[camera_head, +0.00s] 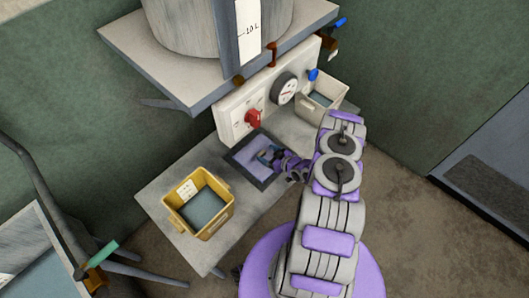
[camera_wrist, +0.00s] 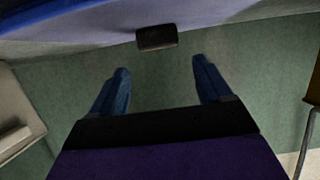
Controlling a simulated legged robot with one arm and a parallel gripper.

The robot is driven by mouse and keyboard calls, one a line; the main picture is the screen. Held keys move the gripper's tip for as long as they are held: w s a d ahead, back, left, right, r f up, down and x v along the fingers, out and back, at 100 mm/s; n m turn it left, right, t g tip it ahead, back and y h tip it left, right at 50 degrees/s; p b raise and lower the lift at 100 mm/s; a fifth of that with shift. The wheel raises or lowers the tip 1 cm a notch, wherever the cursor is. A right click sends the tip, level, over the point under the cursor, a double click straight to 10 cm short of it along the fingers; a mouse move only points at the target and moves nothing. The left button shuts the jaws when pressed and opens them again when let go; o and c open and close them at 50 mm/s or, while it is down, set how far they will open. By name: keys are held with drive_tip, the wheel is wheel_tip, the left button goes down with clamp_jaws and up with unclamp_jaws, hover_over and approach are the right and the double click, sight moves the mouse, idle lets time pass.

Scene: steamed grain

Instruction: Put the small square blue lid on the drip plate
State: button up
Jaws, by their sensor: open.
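The drip plate appears to be the dark-rimmed square tray (camera_head: 233,161) on the grey shelf, in front of the control panel. Its inside looks lilac-grey. My gripper (camera_head: 264,154) is over this tray in the head view and hides part of it. In the wrist view my gripper (camera_wrist: 166,82) is open, with two blue fingers wide apart and nothing between them.
A yellow bin (camera_head: 228,211) with a label stands left of the tray. A cream bin (camera_head: 330,113) stands on the right. The white panel (camera_head: 232,122) with a red knob (camera_head: 253,118) and gauge (camera_head: 285,88) rises behind. A large pot (camera_head: 184,30) stands above.

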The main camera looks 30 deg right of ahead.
drive_tip(key=p+v, duration=0.2)
drive_tip(key=v, duration=0.7)
drive_tip(key=shift+s, duration=0.15)
drive_tip(key=shift+d, duration=0.15)
